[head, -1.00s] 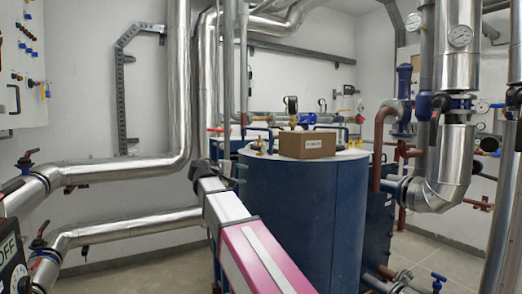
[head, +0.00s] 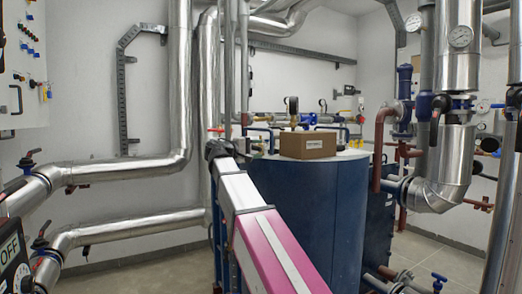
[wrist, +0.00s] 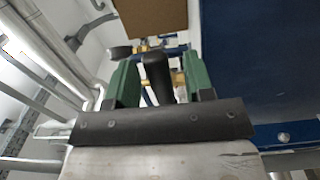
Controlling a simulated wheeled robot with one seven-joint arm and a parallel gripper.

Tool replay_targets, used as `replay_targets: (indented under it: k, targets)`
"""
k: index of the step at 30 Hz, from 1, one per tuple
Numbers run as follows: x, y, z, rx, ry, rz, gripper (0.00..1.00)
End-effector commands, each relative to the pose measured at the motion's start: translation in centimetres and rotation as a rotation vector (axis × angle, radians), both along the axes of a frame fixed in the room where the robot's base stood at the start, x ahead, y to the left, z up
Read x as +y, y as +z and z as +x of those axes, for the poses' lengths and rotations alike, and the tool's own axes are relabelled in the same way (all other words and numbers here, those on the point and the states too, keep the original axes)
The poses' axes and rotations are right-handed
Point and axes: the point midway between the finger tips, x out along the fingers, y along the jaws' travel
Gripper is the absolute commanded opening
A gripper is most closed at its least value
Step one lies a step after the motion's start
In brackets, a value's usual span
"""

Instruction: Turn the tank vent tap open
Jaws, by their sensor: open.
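The blue tank (head: 305,210) stands in the middle of the head view, and its side fills the right of the wrist view (wrist: 265,60). In the wrist view my gripper (wrist: 158,75) is open, with a green finger on each side. A black, rounded lever-like piece (wrist: 156,70) shows between the fingers, apart from both as far as I can see. Brass fittings (wrist: 178,78) show behind it. I take this for the tank vent tap, but its turn position is unclear. In the head view my arm hides my fingers and the tap.
A brown box (head: 307,145) sits on the tank top and hangs at the top of the wrist view (wrist: 150,15). Silver insulated pipes (head: 125,172) run along the left wall. More pipework (head: 450,165) stands at the right. Clear floor (head: 425,252) shows at the lower right.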

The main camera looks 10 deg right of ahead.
Motion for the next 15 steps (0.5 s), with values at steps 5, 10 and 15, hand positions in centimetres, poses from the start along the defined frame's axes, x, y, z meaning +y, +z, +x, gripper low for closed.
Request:
replay_targets:
  k: [5, 10, 15]
  targets:
    - [-1.6, 0.0, 0.5, 0.000, -0.001, 0.001, 0.48]
    - [-1.9, 0.0, 0.6, 0.000, 0.001, 0.001, 0.48]
    - [-1.9, 0.0, 0.6, 0.000, 0.001, 0.001, 0.48]
